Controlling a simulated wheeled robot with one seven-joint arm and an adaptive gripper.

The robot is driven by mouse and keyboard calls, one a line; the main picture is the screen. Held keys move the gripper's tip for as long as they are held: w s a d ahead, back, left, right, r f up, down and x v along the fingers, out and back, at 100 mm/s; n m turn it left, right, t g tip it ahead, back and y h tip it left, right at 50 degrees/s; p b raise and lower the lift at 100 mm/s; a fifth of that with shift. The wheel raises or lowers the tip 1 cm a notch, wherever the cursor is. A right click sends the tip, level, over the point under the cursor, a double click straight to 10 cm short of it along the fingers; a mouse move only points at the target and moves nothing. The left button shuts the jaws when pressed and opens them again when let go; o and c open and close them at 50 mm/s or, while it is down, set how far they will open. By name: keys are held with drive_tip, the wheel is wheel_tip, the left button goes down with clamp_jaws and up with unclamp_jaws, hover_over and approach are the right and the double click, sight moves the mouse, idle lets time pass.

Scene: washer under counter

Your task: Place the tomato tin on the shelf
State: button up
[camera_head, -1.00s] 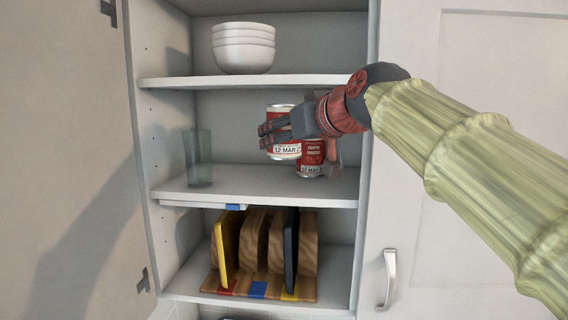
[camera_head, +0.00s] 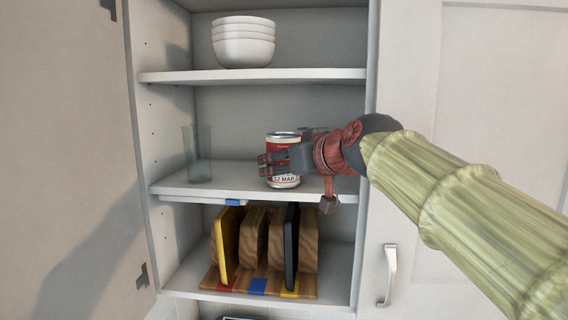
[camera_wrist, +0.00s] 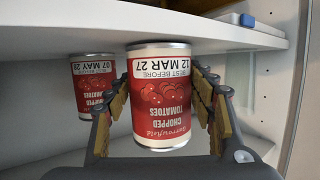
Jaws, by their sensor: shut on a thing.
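The tomato tin (camera_head: 284,181) is red and white with a "12 MAR 27" date band. It is upright over the middle shelf (camera_head: 225,184), its base at or very near the board; I cannot tell whether it touches. My gripper (camera_head: 268,164) comes from the right and is shut on the tin. In the wrist view, which is upside down, the gripper's fingers (camera_wrist: 161,88) lie on both sides of the tin (camera_wrist: 160,110). A second chopped-tomato tin (camera_wrist: 93,90), dated "07 MAY 28", stands beside it with a gap; my gripper hides it in the head view.
A clear glass (camera_head: 198,155) stands at the shelf's left. Stacked white bowls (camera_head: 243,48) are on the shelf above. A wooden rack (camera_head: 252,240) with yellow and dark boards is below. The cabinet's right wall (camera_head: 369,110) is close to my wrist. Free shelf lies between glass and tin.

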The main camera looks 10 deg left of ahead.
drive_tip(key=shift+f, duration=0.1)
drive_tip(key=o, duration=1.5)
drive_tip(key=shift+f, duration=0.1)
drive_tip(key=shift+o, duration=0.4)
drive_tip(key=shift+s+r, duration=0.1)
drive_tip(key=shift+r, duration=0.25)
drive_tip(key=b+v, duration=0.1)
drive_tip(key=v, duration=1)
drive_tip(key=shift+s+d, duration=0.25)
drive_tip(key=shift+d, duration=0.05)
